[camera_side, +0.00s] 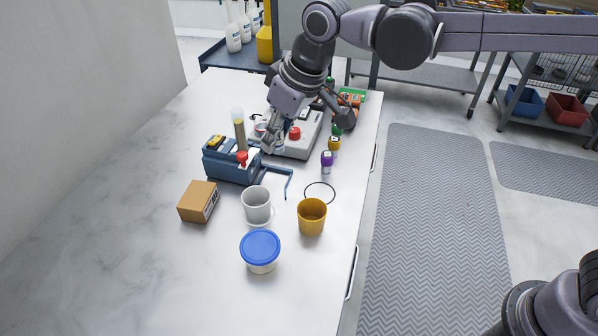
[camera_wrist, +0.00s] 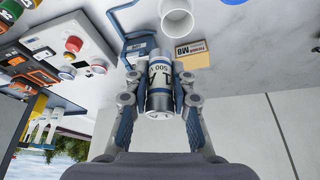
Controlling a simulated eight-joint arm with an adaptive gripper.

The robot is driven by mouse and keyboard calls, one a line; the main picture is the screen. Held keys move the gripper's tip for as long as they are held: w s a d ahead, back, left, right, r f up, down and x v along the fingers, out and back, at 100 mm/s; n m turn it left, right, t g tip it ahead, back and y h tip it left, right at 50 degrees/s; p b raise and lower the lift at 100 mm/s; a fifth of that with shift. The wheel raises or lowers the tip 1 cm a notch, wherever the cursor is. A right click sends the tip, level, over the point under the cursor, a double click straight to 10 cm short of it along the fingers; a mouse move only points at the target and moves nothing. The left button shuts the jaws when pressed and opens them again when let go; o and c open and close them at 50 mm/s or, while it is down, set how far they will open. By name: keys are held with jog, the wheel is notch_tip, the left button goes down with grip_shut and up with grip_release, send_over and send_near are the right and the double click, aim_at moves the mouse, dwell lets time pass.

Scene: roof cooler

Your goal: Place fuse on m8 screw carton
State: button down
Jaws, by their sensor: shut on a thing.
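My gripper (camera_side: 274,140) is shut on the fuse (camera_wrist: 160,88), a short white cylinder with silver end caps and dark lettering. In the wrist view the gripper's fingers (camera_wrist: 160,76) press on it from both sides. In the side view the fuse is small and mostly hidden by the fingers, above the blue stand and grey box. The M8 screw carton (camera_side: 198,203) is a brown box with a white label, on the table at left, apart from the gripper. It also shows in the wrist view (camera_wrist: 198,57), with "M8" on it. Nothing lies on its top.
A blue stand (camera_side: 228,165) is between gripper and carton. A grey box with a red button (camera_side: 298,145) is behind. A white mug (camera_side: 256,205), yellow cup (camera_side: 311,217) and blue-lidded tub (camera_side: 260,250) stand right of the carton. The table's left front is clear.

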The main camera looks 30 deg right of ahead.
jog(key=w+a, duration=0.6)
jog(key=a, duration=0.2)
jog(key=n, duration=0.1)
send_over(191, 192)
jog(key=s, duration=0.1)
notch_tip(191, 192, down, 3)
jog(key=shift+s+d+f, duration=0.1)
jog(key=shift+d+f, duration=0.05)
jog(key=shift+f, duration=1.45)
jog(key=shift+s+d+f, duration=0.1)
jog(key=shift+d+f, duration=0.05)
jog(key=shift+f, duration=1.4)
jog(key=shift+d+f, duration=0.15)
jog(key=shift+f, duration=1.45)
jog(key=shift+f, duration=0.15)
jog(key=c, duration=1.1)
grip_release()
jog(key=shift+c, duration=0.2)
